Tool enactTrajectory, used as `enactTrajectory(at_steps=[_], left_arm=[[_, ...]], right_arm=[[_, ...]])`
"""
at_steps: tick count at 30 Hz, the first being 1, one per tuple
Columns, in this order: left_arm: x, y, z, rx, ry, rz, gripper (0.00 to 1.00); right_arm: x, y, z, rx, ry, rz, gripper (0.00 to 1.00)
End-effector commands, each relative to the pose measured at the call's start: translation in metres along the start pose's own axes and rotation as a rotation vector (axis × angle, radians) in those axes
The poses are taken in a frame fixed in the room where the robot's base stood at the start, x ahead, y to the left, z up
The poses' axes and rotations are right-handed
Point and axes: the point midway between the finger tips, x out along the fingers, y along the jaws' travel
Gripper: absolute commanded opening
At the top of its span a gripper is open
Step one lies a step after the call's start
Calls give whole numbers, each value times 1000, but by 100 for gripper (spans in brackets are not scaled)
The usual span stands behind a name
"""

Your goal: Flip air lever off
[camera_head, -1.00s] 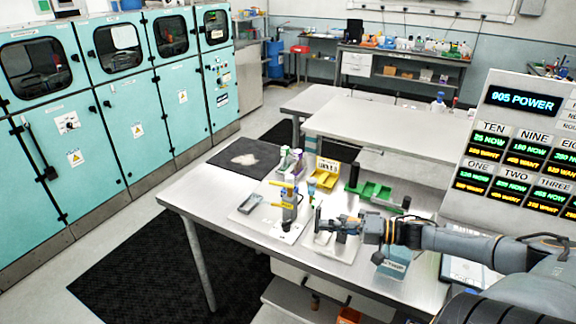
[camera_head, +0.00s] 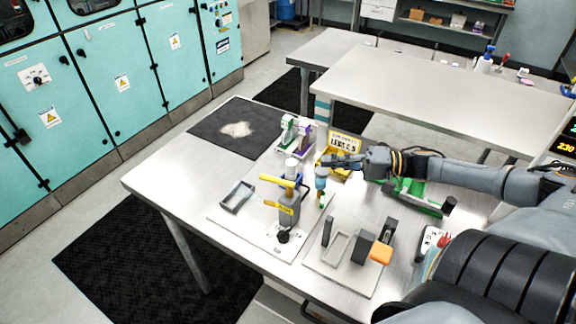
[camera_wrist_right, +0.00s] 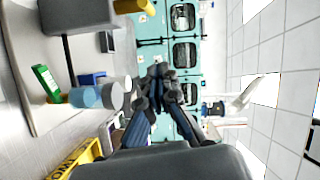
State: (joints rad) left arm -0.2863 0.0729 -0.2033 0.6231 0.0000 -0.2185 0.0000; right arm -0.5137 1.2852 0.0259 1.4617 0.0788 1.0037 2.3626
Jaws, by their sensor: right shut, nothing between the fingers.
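The yellow air lever (camera_head: 277,181) sits on top of a grey upright device (camera_head: 289,213) with a yellow label, on a pale base plate at the table's middle. The lever points left in the head view; a blue part is beside it. My right gripper (camera_head: 324,160) is shut and empty, to the right of and beyond the lever, apart from it. In the right wrist view its fingers (camera_wrist_right: 161,74) are together. A yellow piece (camera_wrist_right: 150,10) at the top edge there may be the lever. My left gripper is not in view.
A yellow bin (camera_head: 338,163) with a sign stands behind my right gripper. A small bottle (camera_head: 321,190) is just below it. Green and purple-topped items (camera_head: 297,133) stand at the back. A grey fixture with an orange knob (camera_head: 380,252) is at front right.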

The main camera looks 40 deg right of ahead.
Motion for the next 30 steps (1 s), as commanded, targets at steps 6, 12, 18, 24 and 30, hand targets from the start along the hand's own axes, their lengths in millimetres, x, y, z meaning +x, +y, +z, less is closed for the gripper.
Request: enactTrajectory(at_steps=[6,12,18,24,30], left_arm=[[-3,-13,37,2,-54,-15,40],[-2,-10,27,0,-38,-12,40],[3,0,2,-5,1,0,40],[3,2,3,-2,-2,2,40],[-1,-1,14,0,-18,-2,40]], right_arm=[[0,-1,0,-1,1,1,0],[4,-1,0,-2,1,-1,0],[25,-1,-1,-4,1,-4,0],[52,-2,-1,-4,1,-5,0],[77,-3,-1,-3,1,-4,0]])
